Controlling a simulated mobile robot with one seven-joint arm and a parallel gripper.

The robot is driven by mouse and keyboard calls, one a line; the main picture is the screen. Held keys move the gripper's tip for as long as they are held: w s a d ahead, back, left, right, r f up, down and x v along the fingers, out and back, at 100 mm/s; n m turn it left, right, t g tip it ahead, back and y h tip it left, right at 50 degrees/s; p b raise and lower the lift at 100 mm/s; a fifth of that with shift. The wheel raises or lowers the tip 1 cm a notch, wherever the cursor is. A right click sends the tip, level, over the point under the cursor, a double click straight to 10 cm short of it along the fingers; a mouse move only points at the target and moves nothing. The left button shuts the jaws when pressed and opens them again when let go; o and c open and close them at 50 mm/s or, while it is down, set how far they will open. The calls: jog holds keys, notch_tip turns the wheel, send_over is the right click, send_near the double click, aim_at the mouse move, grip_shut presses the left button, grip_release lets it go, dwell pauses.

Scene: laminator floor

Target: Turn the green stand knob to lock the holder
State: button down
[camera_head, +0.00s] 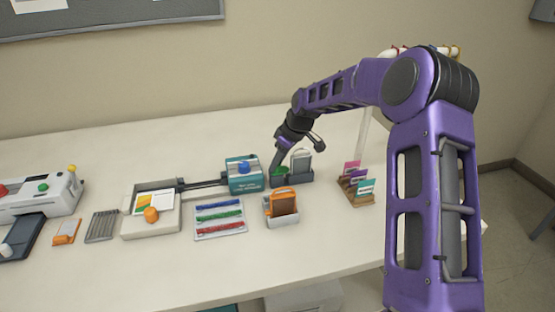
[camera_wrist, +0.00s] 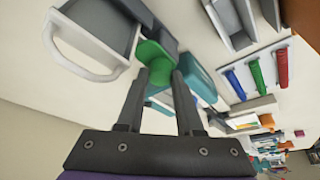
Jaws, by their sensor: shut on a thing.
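The green stand knob (camera_head: 279,171) sits at the left of a dark grey stand (camera_head: 297,181) near the back of the table. In the wrist view the green knob (camera_wrist: 155,53) is between my fingertips. My gripper (camera_head: 280,164) points down at it and is shut on it; in the wrist view the gripper (camera_wrist: 160,78) has a finger on each side of the knob's lower part. A pale grey holder (camera_head: 302,160) stands upright in the stand, right of the knob. The wrist view shows the holder with a white loop (camera_wrist: 82,75). My fingers partly hide the knob.
An orange-fronted holder (camera_head: 282,203) stands in front, and a colourful card rack (camera_head: 357,184) is to the right. Strips on a white tray (camera_head: 219,217) lie front left. The table's front is clear.

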dwell(0.6)
jog(key=c, duration=0.6)
grip_release()
jog(key=shift+o, duration=0.2)
jog(key=p+v, duration=0.1)
jog(key=v, duration=1.6)
jog(key=shift+r, duration=0.25)
jog(key=shift+w+d, duration=0.1)
